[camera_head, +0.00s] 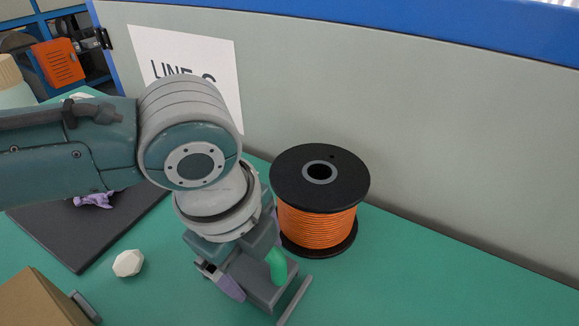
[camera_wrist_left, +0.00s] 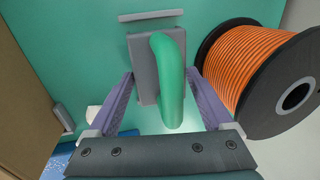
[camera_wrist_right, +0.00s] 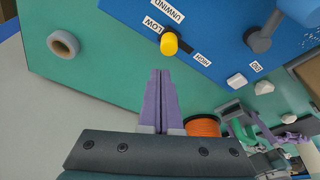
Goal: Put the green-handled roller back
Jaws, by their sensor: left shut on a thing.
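The green-handled roller (camera_head: 277,265) shows as a green curved handle beside the orange cable spool. In the left wrist view its handle (camera_wrist_left: 168,75) lies between the purple fingers, above a grey block (camera_wrist_left: 145,50). I cannot tell whether the block is part of the roller or a holder under it. My left gripper (camera_wrist_left: 160,82) is shut on the roller, low over the green table; in the head view this gripper (camera_head: 245,278) is partly hidden by its wrist. My right gripper (camera_wrist_right: 158,75) is shut, its fingers together with nothing between them, near a blue control panel.
A spool of orange cable (camera_head: 317,225) with black flanges stands close right of my left gripper. A thin grey bar (camera_head: 295,300) lies in front. A white faceted piece (camera_head: 128,263), a cardboard box (camera_head: 38,302) and a dark mat (camera_head: 85,240) are left. Right of the spool is clear.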

